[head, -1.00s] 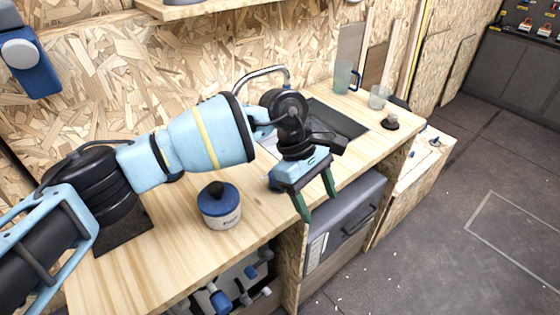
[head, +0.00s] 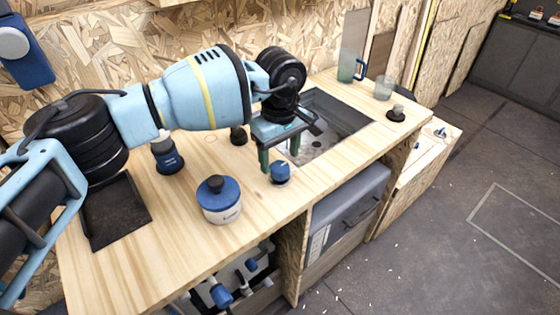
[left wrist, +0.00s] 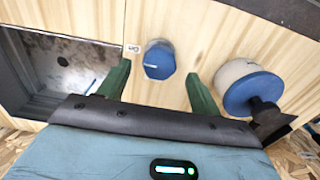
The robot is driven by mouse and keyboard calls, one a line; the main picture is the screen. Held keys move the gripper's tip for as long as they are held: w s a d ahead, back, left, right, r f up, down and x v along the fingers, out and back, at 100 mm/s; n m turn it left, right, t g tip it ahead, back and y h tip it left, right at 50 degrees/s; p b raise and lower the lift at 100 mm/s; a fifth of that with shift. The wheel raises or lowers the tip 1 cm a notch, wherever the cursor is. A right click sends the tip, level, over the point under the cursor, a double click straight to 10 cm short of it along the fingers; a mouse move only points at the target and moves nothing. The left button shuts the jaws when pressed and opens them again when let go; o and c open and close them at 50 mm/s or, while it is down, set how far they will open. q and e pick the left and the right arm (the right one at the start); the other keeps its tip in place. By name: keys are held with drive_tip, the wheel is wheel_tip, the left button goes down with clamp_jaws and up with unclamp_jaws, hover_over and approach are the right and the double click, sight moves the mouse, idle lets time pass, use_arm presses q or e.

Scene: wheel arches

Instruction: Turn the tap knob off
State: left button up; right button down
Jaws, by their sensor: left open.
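The blue tap knob (head: 281,172) stands on the wooden counter at the near left side of the sink. It has a pale line on its top. In the left wrist view the knob (left wrist: 158,58) lies between and just beyond the fingertips, with a gap on each side. My left gripper (head: 279,156) is open and points down over the knob; its green fingers (left wrist: 158,74) hold nothing. A small white label (left wrist: 132,48) lies beside the knob. The tap's spout is hidden behind my arm.
A white jar with a blue lid (head: 219,199) stands left of the knob. The sink (head: 335,125) is to the right. A jug (head: 351,65), a glass (head: 384,87) and a dark-knobbed item (head: 396,113) stand farther right. A dark blue bottle (head: 167,153) and black tray (head: 116,211) are at left.

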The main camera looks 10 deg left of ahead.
sight(280, 171)
use_arm(q)
drive_tip(key=shift+f, duration=1.4)
drive_tip(key=shift+c, duration=0.2)
drive_tip(key=c, duration=0.9)
